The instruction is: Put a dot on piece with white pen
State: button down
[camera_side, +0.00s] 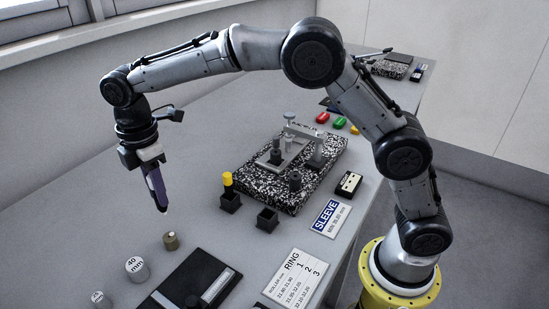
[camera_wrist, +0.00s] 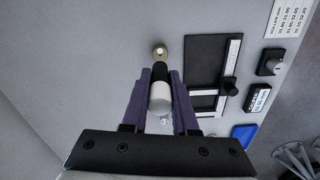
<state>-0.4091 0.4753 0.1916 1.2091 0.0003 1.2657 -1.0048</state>
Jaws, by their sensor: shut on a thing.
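My gripper (camera_side: 161,208) points down over the table, its purple fingers closed around the white pen. In the wrist view, the white pen (camera_wrist: 160,98) sits between the fingertips (camera_wrist: 160,72), with its dark end towards the piece. The small brass-coloured piece (camera_side: 171,242) stands on the table just below and right of the gripper, with a gap between them. In the wrist view the piece (camera_wrist: 160,51) lies just beyond the pen's dark end, and a pale spot shows on its top; I cannot tell whether it is a mark or a hole. In the side view the fingers mostly hide the pen.
A grey "40 mm" cylinder (camera_side: 137,269) and a smaller one (camera_side: 103,300) stand left of the piece. A black plate (camera_side: 180,288) lies in front. An empty black holder (camera_side: 267,222) and one with a yellow-topped pen (camera_side: 228,179) stand by the speckled slab (camera_side: 246,178).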

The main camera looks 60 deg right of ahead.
dwell(0.5)
jog(key=shift+s+d+n, duration=0.2)
jog(key=shift+s+n, duration=0.05)
jog(key=shift+n, duration=0.25)
jog(key=s+d+r+g, duration=0.1)
jog(key=s+d+r, duration=0.1)
jog(key=d, duration=0.8)
jog(key=s+d+r+m+h, duration=0.1)
jog(key=s+d+r, duration=0.1)
jog(key=d, duration=0.9)
jog(key=s+d+r+g, duration=0.1)
jog(key=d+r, duration=0.1)
jog(key=d, duration=0.8)
notch_tip(320, 180, down, 6)
jog(key=shift+s+d+f, duration=0.15)
jog(key=shift+s+d, duration=0.05)
jog(key=shift+f, duration=0.55)
notch_tip(320, 180, up, 7)
dwell(0.6)
dwell(0.4)
